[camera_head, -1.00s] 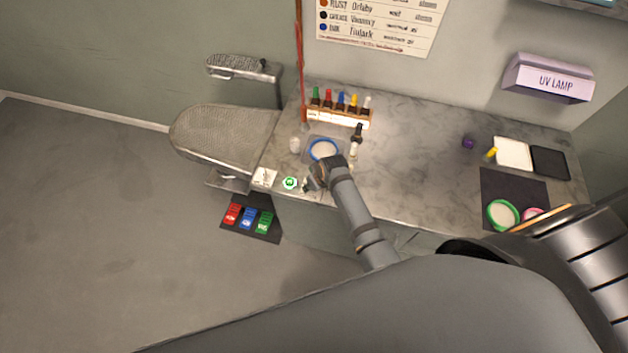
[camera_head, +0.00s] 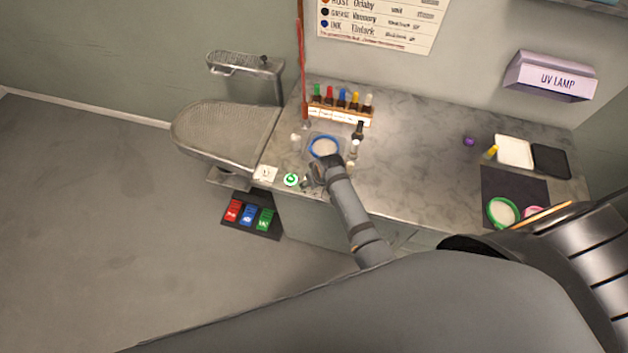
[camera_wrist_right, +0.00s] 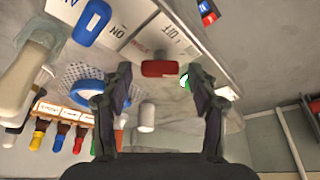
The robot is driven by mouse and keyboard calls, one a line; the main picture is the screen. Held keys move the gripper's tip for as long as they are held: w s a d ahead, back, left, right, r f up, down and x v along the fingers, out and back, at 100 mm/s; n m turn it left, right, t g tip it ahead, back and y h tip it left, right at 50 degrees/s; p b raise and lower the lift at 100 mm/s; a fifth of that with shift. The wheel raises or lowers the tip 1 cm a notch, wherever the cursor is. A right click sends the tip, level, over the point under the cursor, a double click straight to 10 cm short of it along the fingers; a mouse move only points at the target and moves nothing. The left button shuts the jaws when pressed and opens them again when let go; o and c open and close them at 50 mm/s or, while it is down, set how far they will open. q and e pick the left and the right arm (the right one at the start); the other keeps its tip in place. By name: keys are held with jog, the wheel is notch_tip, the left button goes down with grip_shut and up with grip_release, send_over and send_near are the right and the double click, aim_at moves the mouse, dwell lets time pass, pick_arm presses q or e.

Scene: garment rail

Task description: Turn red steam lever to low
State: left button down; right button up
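My right gripper (camera_head: 314,177) is over the counter's left front edge, in front of the blue-rimmed round dish (camera_head: 324,147). In the right wrist view my right gripper (camera_wrist_right: 160,105) is open, its two dark fingers apart with nothing between them. Beyond the fingertips a red block-like part (camera_wrist_right: 158,68), possibly the red lever, lies by upside-down printed labels. A blue rounded part (camera_wrist_right: 92,22) is beside another label. I cannot make out the red part's setting or find it in the head view. My left gripper is not in view.
Coloured bottles in a rack (camera_head: 340,113) stand behind the dish. A white cylinder (camera_wrist_right: 147,117) is near the fingers. A pressing board (camera_head: 222,135) is at left, with red, blue and green pedals (camera_head: 248,215) on the floor. The counter's middle is mostly clear.

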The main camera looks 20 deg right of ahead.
jog(key=v, duration=0.7)
jog(key=shift+r, duration=0.3)
dwell(0.3)
